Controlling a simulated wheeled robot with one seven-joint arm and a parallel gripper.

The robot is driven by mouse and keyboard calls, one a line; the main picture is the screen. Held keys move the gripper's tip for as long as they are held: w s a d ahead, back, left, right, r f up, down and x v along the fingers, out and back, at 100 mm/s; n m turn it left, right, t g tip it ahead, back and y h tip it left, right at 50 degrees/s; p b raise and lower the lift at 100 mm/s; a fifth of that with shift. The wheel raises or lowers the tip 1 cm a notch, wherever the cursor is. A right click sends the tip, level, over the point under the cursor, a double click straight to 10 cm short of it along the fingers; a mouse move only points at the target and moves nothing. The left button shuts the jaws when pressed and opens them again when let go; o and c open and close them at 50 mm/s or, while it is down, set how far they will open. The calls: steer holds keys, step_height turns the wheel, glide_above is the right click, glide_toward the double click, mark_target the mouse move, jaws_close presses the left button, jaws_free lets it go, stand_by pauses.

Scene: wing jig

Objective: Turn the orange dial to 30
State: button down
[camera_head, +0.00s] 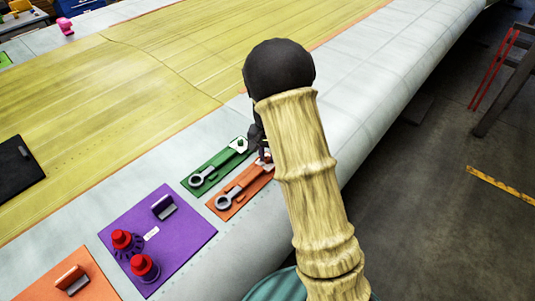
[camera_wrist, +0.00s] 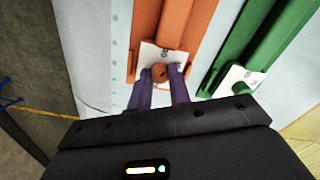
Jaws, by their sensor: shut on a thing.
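In the wrist view, the orange dial (camera_wrist: 159,72) is a small round orange-brown knob on a white label, at the end of an orange panel (camera_wrist: 177,22). My gripper (camera_wrist: 161,77) is shut on the knob, one dark finger on each side. The label's print is partly hidden and too small to read, so the dial's setting cannot be told. In the head view, the orange panel (camera_head: 224,206) carries a grey part with a ring end. My arm and gripper (camera_head: 258,140) cover its far end, where the dial is hidden.
A green panel (camera_head: 191,184) with a similar grey part lies just left of the orange one. A purple panel (camera_head: 180,246) with two red-topped knobs (camera_head: 144,266) and another orange panel (camera_head: 92,288) lie nearer. The wing's edge drops to open floor at right.

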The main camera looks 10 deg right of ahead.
steer(key=m+p, duration=0.1)
steer(key=m, duration=0.3)
steer(key=shift+r+m, duration=0.1)
steer(key=shift+m, duration=0.2)
steer(key=m+p, duration=0.1)
steer(key=m, duration=0.2)
steer(key=shift+m, duration=0.4)
steer(key=c, duration=1.6)
jaws_free()
steer(key=shift+o, duration=0.2)
step_height(320, 180, up, 17)
steer(key=b, duration=0.3)
steer(key=shift+r+b, duration=0.15)
steer(key=shift+b, duration=0.15)
